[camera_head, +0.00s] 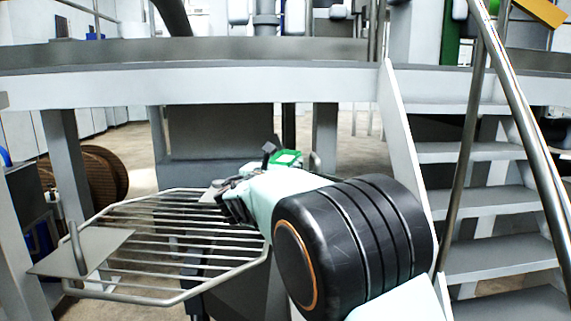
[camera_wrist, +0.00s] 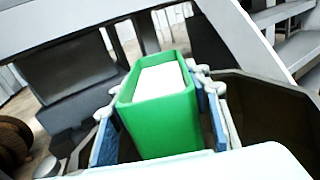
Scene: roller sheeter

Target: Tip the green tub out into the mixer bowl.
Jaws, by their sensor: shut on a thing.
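The green tub (camera_wrist: 160,122) is held between the blue-padded fingers of my gripper (camera_wrist: 160,102). It looks roughly upright, with white contents (camera_wrist: 160,80) at its open top. In the head view only a small part of the green tub (camera_head: 287,157) shows beyond my pale arm. A dark, angular-walled vessel, apparently the mixer bowl (camera_wrist: 265,112), lies behind and to the right of the tub in the wrist view. Its interior is partly hidden by the tub and fingers. In the head view my arm hides most of that area.
A barred metal grille (camera_head: 185,232) with a flat plate (camera_head: 85,250) lies left of my arm. A grey platform beam (camera_head: 200,88) crosses behind. Stairs (camera_head: 490,200) with a handrail (camera_head: 525,120) stand close on the right. A brown reel (camera_head: 105,172) stands at left.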

